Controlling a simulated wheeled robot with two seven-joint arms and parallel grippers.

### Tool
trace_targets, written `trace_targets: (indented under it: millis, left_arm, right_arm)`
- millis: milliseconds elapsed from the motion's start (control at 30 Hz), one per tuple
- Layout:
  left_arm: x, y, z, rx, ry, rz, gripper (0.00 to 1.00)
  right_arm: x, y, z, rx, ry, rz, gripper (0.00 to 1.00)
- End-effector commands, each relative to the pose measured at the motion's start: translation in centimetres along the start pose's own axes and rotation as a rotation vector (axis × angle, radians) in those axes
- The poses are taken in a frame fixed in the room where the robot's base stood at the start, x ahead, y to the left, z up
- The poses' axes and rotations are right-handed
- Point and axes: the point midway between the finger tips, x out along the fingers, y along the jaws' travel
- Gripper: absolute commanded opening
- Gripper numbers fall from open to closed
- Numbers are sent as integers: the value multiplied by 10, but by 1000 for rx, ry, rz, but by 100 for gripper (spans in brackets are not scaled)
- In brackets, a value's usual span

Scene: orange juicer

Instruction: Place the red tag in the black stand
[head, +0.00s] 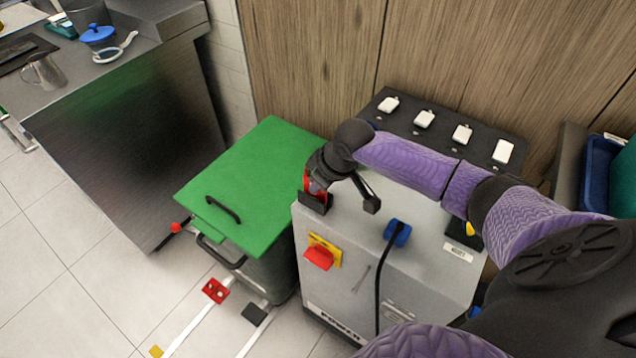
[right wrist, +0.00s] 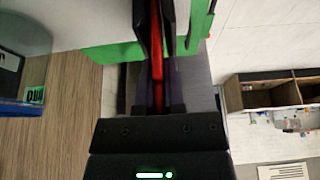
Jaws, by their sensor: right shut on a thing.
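A red tag (head: 307,181) is held in my right gripper (head: 317,188), at the upper left corner of the grey power cabinet. In the right wrist view the red tag (right wrist: 157,60) is a thin upright strip between the dark jaws. A small black piece (head: 318,205), probably the black stand, shows right below the tag at the cabinet's edge. The gripper partly hides both, so I cannot tell whether the tag touches the stand or sits in it. My left gripper is not in view.
The grey cabinet (head: 345,245) has a red switch (head: 319,257), a blue plug (head: 397,232) with a black cable, and a row of white switches behind. A green-lidded bin (head: 255,170) stands close on the left.

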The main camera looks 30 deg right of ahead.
Motion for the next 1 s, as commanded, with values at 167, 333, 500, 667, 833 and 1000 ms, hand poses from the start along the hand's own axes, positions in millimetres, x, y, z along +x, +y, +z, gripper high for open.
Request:
trace_targets:
  millis: [167, 333, 500, 667, 833, 1000]
  left_arm:
    - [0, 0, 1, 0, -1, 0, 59]
    - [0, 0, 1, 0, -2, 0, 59]
    - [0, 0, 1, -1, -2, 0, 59]
    - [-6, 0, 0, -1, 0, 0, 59]
    - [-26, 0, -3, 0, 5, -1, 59]
    - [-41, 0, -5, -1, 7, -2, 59]
  right_arm:
    - [2, 0, 0, 0, 0, 0, 24]
    - [1, 0, 0, 0, 0, 0, 46]
    - [1, 0, 0, 0, 0, 0, 46]
    - [-12, 0, -2, -1, 2, 0, 46]
    - [-54, 1, -3, -1, 2, 2, 46]
    - [-96, 1, -2, -2, 2, 3, 46]
